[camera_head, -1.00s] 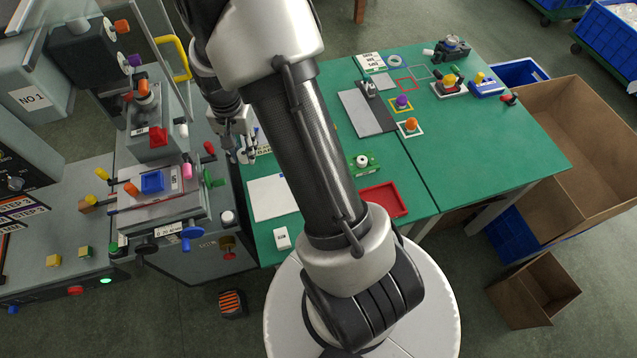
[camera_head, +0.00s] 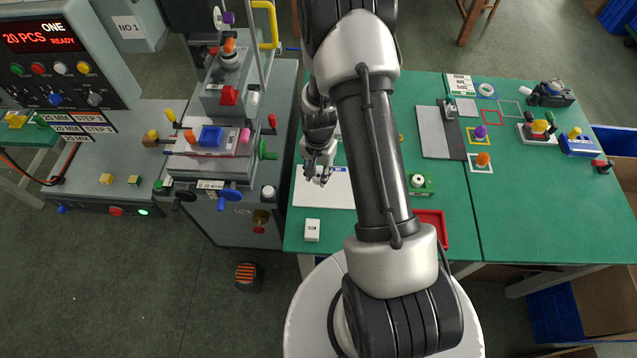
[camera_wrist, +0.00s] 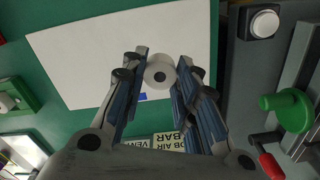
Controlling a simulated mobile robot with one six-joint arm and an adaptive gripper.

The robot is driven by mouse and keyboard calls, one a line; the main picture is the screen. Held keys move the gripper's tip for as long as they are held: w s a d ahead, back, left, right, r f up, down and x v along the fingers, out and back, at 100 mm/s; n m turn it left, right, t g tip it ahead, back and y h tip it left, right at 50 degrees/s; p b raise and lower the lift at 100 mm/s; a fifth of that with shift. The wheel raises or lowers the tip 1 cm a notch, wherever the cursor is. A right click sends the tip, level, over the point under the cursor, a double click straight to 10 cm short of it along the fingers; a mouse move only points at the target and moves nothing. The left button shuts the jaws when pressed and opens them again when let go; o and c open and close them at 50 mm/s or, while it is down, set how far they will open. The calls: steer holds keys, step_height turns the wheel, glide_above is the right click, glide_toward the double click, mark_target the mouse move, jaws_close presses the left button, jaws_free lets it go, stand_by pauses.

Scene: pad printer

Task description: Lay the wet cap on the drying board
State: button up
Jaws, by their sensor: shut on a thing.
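The white drying board (camera_wrist: 80,55) lies flat on the green table behind the cap. In the head view the board (camera_head: 312,192) is at the table's left end, and my gripper (camera_head: 318,177) is over its upper part. The cap is too small to make out there. I cannot tell whether the cap touches the board.
The pad printer (camera_head: 215,160) stands left of the table. A white box (camera_head: 312,230) is just below the board. A green fixture (camera_head: 421,186) and a red tray (camera_head: 446,232) lie to the right, partly beside my arm. A grey plate (camera_head: 435,135) lies farther right.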

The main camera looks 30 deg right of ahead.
mark_target(318, 188)
steer(key=shift+f+b, duration=0.55)
steer(key=shift+f, duration=1.85)
steer(key=shift+f, duration=0.1)
steer(key=o, duration=0.7)
